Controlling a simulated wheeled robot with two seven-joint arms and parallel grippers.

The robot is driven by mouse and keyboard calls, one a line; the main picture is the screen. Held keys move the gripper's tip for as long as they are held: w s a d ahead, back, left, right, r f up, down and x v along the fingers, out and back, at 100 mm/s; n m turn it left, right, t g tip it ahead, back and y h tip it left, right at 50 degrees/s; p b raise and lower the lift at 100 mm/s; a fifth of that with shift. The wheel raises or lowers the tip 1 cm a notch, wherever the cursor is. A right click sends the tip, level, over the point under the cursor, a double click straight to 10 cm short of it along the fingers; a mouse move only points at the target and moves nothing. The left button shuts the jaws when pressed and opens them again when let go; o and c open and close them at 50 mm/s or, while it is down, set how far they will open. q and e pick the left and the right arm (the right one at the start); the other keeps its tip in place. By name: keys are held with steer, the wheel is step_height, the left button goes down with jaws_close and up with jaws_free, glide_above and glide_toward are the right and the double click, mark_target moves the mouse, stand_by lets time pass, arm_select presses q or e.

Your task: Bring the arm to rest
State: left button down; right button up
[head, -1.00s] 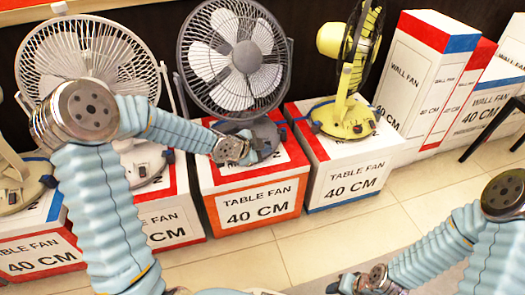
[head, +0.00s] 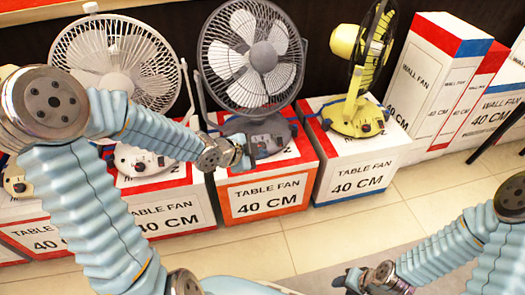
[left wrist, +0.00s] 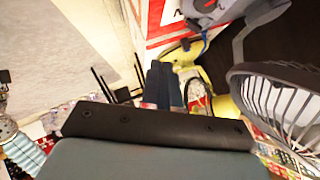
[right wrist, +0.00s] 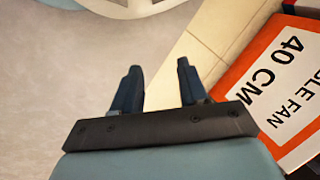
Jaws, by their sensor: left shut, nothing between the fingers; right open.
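My left gripper (head: 242,154) is in front of the grey table fan (head: 262,57), beside its base and above the front of its box, in the head view. Its two dark fingers are together and empty in the left wrist view (left wrist: 163,84). I cannot tell whether it touches the fan base. My left arm is raised and bent, with its elbow at the left edge. My right gripper (head: 354,280) is low at the bottom of the head view, over the floor. Its fingers are apart and empty in the right wrist view (right wrist: 158,82).
A beige fan (head: 115,75) and a yellow fan (head: 353,112) stand on boxes on either side of the grey fan. Wall fan boxes (head: 430,80) stand at the right. The tiled floor (head: 420,200) in front of the boxes is clear.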

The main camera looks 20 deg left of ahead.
stand_by(0.3)
arm_select(q)
steer(key=s+d+f+n+g+p, duration=0.3)
steer(key=s+d+f+n+g, duration=0.1)
steer(key=s+f+n, duration=0.3)
steer(key=s+d+f+n+g+y+p, duration=0.1)
steer(key=s+d+f+n+g+p, duration=0.2)
steer(key=s+f+n, duration=0.5)
steer(key=s+d+f+g, duration=0.1)
steer(key=s+d+f, duration=0.1)
steer(key=s+f, duration=0.2)
steer(key=shift+f+n, duration=0.3)
stand_by(0.3)
